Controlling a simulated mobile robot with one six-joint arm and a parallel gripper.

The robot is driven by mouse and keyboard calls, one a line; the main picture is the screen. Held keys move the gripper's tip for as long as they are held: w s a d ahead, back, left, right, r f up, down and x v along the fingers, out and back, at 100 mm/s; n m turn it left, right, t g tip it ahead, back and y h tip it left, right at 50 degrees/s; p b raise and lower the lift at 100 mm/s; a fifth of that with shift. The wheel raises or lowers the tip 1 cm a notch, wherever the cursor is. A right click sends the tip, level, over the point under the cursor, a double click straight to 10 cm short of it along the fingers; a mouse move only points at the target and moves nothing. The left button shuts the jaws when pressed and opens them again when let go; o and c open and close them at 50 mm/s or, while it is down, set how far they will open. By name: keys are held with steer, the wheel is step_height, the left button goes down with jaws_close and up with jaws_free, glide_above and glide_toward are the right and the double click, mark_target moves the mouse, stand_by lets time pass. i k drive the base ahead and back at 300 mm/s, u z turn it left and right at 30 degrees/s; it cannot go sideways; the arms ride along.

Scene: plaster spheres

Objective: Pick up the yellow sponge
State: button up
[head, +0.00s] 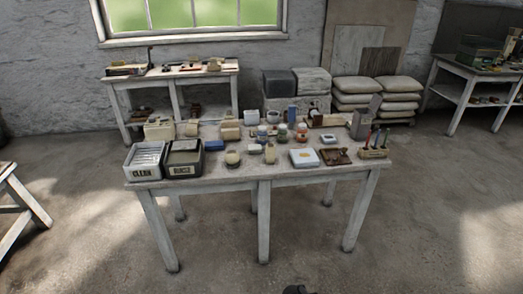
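The work table (215,184) stands a short way ahead with many small items on it. No item shows clearly as a yellow sponge at this size. Pale yellowish pieces there include a small upright tan piece (270,153) near the front middle, a cream block (229,131) farther back and a cream block (159,129) at the back left. I cannot tell which, if any, is the sponge. A small dark shape (297,290) at the bottom edge may be the tip of my gripper, well short of the table. Its fingers cannot be made out.
Two bins, marked CLEAN (146,160) and RINSE (184,160), stand at the table's left end. A white box (304,158) and a tool holder (374,153) are at the right. The floor before the table is clear.

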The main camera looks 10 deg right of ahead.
mark_target(253, 149)
steer(key=z, duration=0.05)
steer(key=i, duration=0.9)
steer(key=z, duration=1.15)
steer(key=k, duration=0.15)
steer(key=z, duration=0.6)
